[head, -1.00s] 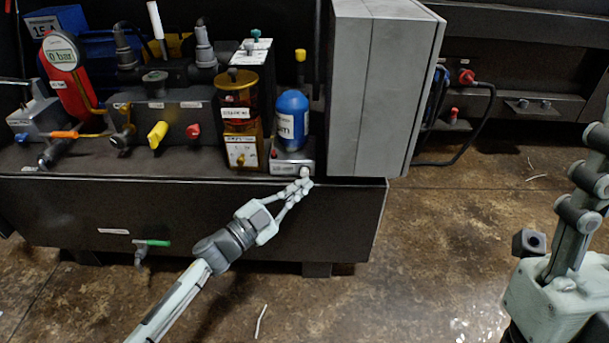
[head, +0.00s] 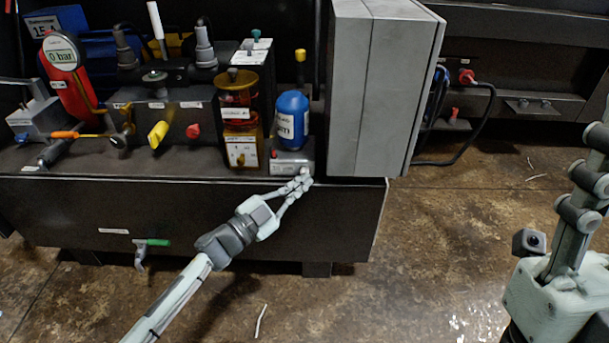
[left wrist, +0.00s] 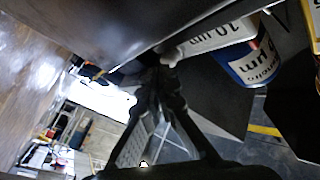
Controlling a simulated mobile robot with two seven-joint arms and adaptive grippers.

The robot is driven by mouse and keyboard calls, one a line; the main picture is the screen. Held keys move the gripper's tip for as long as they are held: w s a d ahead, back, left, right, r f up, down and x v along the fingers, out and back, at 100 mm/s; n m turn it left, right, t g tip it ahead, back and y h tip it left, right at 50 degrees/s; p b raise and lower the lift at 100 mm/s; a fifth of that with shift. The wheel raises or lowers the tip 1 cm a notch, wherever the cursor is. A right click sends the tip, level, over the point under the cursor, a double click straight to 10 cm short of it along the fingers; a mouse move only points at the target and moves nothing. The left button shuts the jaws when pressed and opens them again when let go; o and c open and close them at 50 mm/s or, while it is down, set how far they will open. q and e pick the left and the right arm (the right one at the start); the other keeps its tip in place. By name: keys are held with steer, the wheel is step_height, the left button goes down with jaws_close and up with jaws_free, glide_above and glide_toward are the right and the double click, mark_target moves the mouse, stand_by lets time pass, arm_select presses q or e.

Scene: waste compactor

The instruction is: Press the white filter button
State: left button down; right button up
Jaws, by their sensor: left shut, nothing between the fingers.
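The white filter button (head: 305,171) is on the front of a small grey box (head: 283,166) under a blue filter bottle (head: 292,120). In the left wrist view a white knob (left wrist: 170,58) sticks out beside the box labelled "10 µm". My left gripper (head: 304,181) is shut and empty, its fingertips right at the button and partly covering it. In the left wrist view its fingertips (left wrist: 161,78) are just below the knob; I cannot tell whether they touch.
A large grey cabinet (head: 375,90) stands just right of the filter box. An amber container (head: 240,120) stands just left of it. A yellow handle (head: 158,134) and red knob (head: 193,131) are further left. The floor in front is mostly open.

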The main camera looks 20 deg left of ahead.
arm_select(q)
steer(key=shift+w+a, duration=0.1)
steer(key=shift+w, duration=0.2)
steer(key=shift+s, duration=0.1)
stand_by(0.4)
steer(key=shift+s+d+p, duration=0.25)
steer(key=shift+s+p, duration=0.2)
steer(key=shift+s, duration=0.35)
steer(key=s+p, duration=0.1)
steer(key=s, duration=0.1)
steer(key=s+d+p, duration=0.1)
steer(key=s, duration=0.1)
steer(key=shift+s+d, duration=0.2)
steer(key=shift+s, duration=0.2)
stand_by(0.4)
